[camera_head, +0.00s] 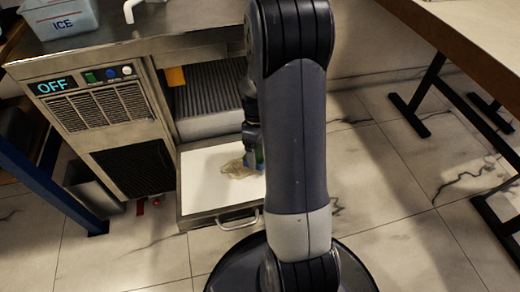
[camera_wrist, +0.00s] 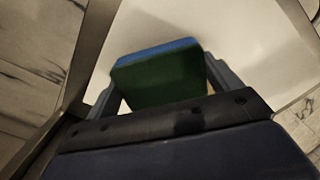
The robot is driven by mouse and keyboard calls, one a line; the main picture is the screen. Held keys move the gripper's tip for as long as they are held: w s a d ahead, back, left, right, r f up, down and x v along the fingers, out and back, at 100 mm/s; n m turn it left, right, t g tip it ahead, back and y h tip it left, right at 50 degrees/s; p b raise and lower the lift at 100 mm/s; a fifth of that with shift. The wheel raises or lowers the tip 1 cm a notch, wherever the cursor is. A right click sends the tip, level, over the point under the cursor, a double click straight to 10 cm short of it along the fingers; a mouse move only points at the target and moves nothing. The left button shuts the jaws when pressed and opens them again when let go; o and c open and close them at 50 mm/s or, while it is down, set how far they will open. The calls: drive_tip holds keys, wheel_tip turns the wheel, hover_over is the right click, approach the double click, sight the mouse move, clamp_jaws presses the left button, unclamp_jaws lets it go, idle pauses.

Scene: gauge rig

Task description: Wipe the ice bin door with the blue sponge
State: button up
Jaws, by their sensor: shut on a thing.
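The ice bin door (camera_head: 198,190) is a pale panel with a metal frame and a bar handle (camera_head: 238,222), folded down low at the front of the ice machine. A brownish smear (camera_head: 238,170) lies on its right part. My gripper (camera_wrist: 162,82) is shut on the blue sponge (camera_wrist: 158,72), which shows a blue edge and a dark green face between the two fingers. In the head view my gripper (camera_head: 251,158) is over the door beside the smear, partly hidden by my arm. I cannot tell whether the sponge touches the door.
The ice machine (camera_head: 105,120) has a panel reading OFF and an open bay (camera_head: 208,100) above the door. A blue tub marked ICE (camera_head: 62,20) stands on top. A grey bin (camera_head: 92,188) is at the left. A table with dark legs (camera_head: 440,85) stands right; tiled floor between is clear.

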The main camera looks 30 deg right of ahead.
drive_tip(key=shift+b+x, duration=0.55)
drive_tip(key=shift+x, duration=0.45)
